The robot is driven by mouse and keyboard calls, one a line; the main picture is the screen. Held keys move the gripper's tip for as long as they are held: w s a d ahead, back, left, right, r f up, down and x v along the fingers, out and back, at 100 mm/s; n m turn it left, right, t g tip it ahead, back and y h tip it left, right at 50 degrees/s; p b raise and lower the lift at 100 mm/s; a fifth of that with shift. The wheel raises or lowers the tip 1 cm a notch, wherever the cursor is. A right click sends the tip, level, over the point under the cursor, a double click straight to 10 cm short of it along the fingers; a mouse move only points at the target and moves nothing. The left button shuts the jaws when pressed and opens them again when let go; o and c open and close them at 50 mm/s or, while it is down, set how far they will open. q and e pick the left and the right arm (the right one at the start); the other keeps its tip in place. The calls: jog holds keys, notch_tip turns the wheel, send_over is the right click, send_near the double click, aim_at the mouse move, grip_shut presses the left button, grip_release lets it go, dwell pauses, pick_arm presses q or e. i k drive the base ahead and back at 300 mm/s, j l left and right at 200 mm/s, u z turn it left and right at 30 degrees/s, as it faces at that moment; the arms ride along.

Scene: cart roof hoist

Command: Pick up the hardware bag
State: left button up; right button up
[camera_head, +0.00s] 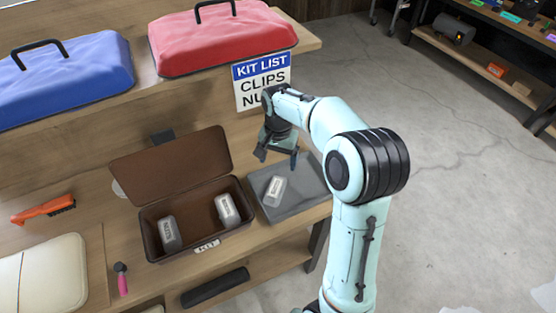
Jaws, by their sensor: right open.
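A small grey-white hardware bag (274,188) with a label lies on a flat grey tray (300,200) at the right of the bench. My right gripper (279,158) is open and points down, just behind and above this bag, with nothing seen between its fingers. An open brown box (151,242) tagged KIT stands left of the tray. Two similar bags are in it, one at its left (169,234) and one at its right (227,210). The bag labels are too small to read surely. My left gripper is not in view.
A sign (262,80) reading KIT LIST, CLIPS and a partly hidden second line hangs behind my right arm. A red case (220,40) and a blue case (65,80) rest on the upper shelf.

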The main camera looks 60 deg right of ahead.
aim_at(170, 237)
jog(key=k, duration=1)
